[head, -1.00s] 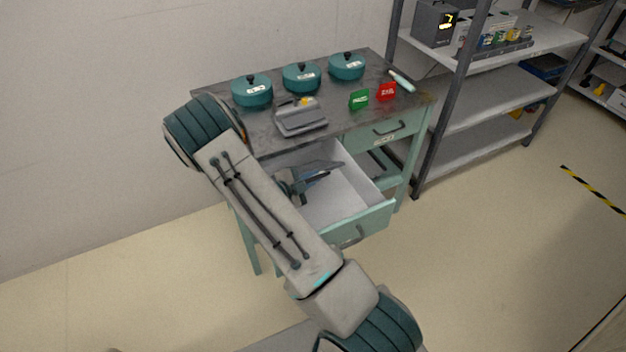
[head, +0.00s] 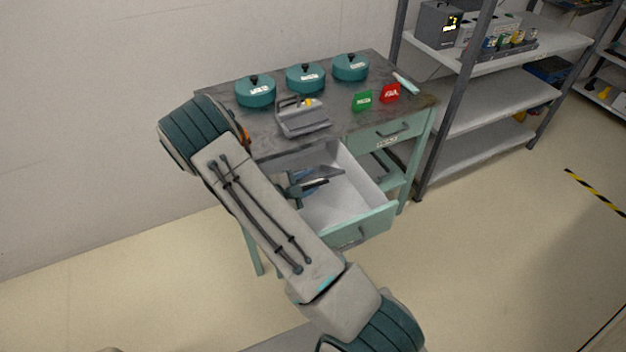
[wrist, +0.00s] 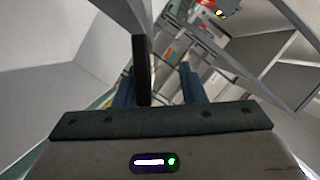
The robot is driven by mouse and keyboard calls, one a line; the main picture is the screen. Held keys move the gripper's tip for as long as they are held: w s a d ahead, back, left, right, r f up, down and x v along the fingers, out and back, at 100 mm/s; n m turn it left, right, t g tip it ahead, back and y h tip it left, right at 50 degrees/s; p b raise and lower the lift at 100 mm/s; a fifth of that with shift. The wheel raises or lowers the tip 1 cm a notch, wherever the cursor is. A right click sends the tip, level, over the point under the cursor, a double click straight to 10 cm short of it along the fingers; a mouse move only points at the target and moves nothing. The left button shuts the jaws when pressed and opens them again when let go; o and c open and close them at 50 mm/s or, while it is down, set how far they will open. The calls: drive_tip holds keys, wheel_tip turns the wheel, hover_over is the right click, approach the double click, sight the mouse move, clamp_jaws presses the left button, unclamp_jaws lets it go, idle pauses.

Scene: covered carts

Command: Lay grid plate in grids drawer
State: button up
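The grid plate (head: 325,173) shows in the head view as a dark grey, tilted flat piece inside the open drawer (head: 347,205). My arm hides part of it, and whether it touches the drawer floor is unclear. In the wrist view a dark upright grip piece (wrist: 143,70), apparently the plate's handle, stands between the fingers of my gripper (wrist: 158,85). The two blue fingers are apart. The piece is close to the left finger, with a clear gap to the right one. In the head view my gripper (head: 294,191) is inside the drawer, mostly hidden.
On the cart top (head: 345,137) stand three teal lidded pots (head: 305,79), a grey device (head: 302,117), a green sign (head: 362,101) and a red sign (head: 390,94). A closed upper drawer (head: 387,133) is at right. A metal shelf (head: 490,110) stands right of the cart.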

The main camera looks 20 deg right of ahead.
drive_tip(key=b+v, duration=0.1)
drive_tip(key=v, duration=1)
drive_tip(key=shift+a, duration=0.25)
drive_tip(key=shift+s+r, duration=0.1)
drive_tip(key=s+d+r+m+g+y, duration=0.25)
drive_tip(key=s+r+m, duration=0.35)
drive_tip(key=m, duration=0.6)
drive_tip(key=s+d+r+m+g+y, duration=0.2)
drive_tip(key=s+r+m+g+y, duration=0.3)
drive_tip(key=m, duration=0.7)
drive_tip(key=s+a+r+m+t+y, duration=0.2)
drive_tip(key=s+r+m, duration=0.3)
drive_tip(key=m, duration=0.6)
drive_tip(key=s+a+r+m+t+y, duration=0.2)
drive_tip(key=s+r+m+y, duration=0.3)
drive_tip(key=m, duration=0.7)
drive_tip(key=shift+a+t, duration=0.3)
drive_tip(key=shift+t, duration=0.55)
